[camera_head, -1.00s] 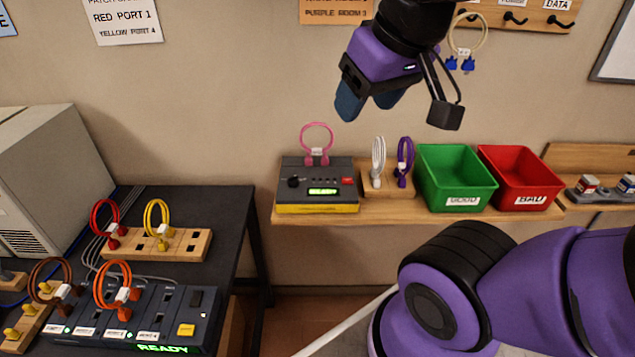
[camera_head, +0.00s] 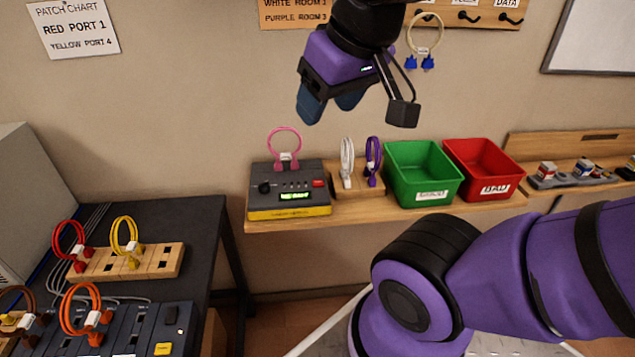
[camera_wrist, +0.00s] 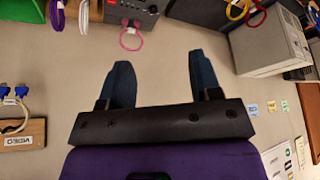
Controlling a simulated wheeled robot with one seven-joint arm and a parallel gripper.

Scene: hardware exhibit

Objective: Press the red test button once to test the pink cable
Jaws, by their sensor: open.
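The cable tester (camera_head: 290,190) is a dark box with a yellow base and a lit green display on the wooden shelf. Its red test button (camera_head: 318,183) is at the right of its top face. The pink cable (camera_head: 284,147) stands in a loop plugged into the tester's back edge; the loop also shows in the wrist view (camera_wrist: 131,40). My gripper (camera_head: 328,106) is open and empty, in the air above the tester and apart from it. In the wrist view the two blue fingers (camera_wrist: 157,75) are spread with nothing between them.
White (camera_head: 347,160) and purple (camera_head: 373,160) cables stand on a wooden block right of the tester. A green bin (camera_head: 402,196) and a red bin (camera_head: 503,190) follow. A dark table (camera_head: 150,215) with a cable rack is at lower left.

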